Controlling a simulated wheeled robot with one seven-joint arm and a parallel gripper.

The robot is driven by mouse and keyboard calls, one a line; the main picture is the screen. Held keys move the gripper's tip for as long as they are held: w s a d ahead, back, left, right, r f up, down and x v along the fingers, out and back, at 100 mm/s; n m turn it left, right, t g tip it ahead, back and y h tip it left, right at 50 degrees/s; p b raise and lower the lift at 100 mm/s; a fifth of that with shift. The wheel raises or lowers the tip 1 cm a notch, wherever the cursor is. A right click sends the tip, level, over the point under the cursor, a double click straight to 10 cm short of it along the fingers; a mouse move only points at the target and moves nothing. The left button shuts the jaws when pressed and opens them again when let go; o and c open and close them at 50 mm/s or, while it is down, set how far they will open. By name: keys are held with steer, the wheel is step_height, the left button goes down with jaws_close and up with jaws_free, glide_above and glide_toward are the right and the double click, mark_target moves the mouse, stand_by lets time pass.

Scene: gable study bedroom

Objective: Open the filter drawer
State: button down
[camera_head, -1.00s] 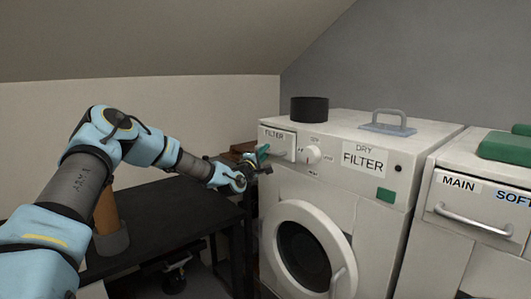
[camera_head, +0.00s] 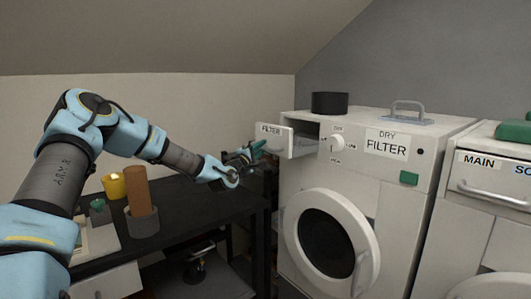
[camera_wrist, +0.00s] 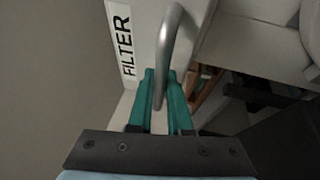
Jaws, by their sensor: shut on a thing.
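The filter drawer (camera_head: 273,137) is a white box front labelled FILTER, at the top left of the white dryer (camera_head: 322,184). It stands pulled out from the dryer, with a dark opening behind it. My gripper (camera_head: 260,147) is at the drawer front. In the wrist view its green fingers (camera_wrist: 161,98) are shut on the curved grey drawer handle (camera_wrist: 172,45). The FILTER label (camera_wrist: 122,45) shows beside the handle in that view. The inside of the drawer is hidden.
A dark table (camera_head: 190,207) to the left bears a brown cylinder in a grey holder (camera_head: 143,221) and a yellow mug (camera_head: 112,186). A black cylinder (camera_head: 329,103) stands on the dryer. A second machine (camera_head: 492,194) stands at the right.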

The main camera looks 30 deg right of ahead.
steer(key=shift+s+a, duration=0.1)
steer(key=shift+a, duration=0.4)
steer(key=c, duration=0.8)
jaws_free()
steer(key=shift+c, duration=0.2)
steer(key=b+v, duration=0.2)
steer(key=v, duration=0.8)
steer(key=shift+s+a+b, duration=0.2)
steer(key=shift+a+b, duration=0.1)
steer(key=shift+b, duration=0.05)
